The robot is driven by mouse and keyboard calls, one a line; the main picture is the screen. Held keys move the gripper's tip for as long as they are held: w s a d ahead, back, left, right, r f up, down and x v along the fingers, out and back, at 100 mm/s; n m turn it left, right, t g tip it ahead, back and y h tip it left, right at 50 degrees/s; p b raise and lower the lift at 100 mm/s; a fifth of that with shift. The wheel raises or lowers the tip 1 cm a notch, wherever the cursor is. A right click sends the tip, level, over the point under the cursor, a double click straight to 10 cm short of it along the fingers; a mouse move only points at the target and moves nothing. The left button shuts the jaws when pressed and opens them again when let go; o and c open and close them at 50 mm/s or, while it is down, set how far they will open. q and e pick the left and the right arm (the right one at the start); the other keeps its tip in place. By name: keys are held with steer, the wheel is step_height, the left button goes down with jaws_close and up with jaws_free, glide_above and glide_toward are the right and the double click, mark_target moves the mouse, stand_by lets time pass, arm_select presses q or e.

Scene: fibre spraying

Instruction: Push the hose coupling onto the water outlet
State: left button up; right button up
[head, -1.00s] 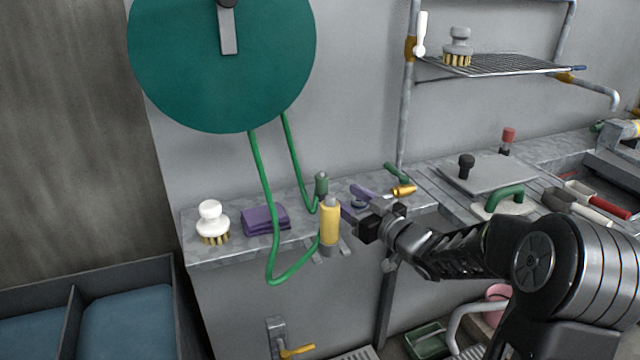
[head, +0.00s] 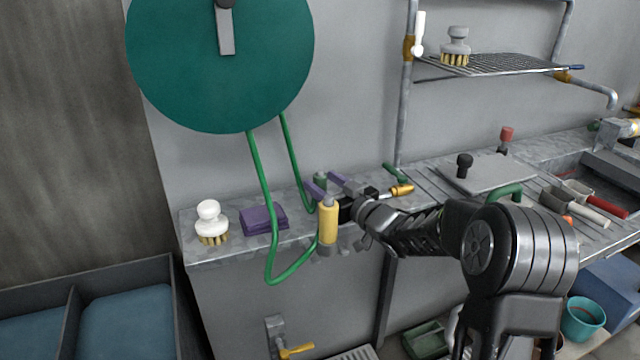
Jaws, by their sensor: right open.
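I cannot tell for sure which is the water outlet; a tap with a yellow lever (head: 297,350) is low on the front wall. Contact cannot be told. My left gripper is not in view.
A green hose reel (head: 220,65) hangs on the wall above. A brass-coloured nozzle (head: 401,190) lies behind my right wrist. Blue-lined bins (head: 125,320) stand lower left.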

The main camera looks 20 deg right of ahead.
steer(key=shift+w, duration=0.1)
steer(key=shift+c, duration=0.4)
jaws_close()
stand_by(0.5)
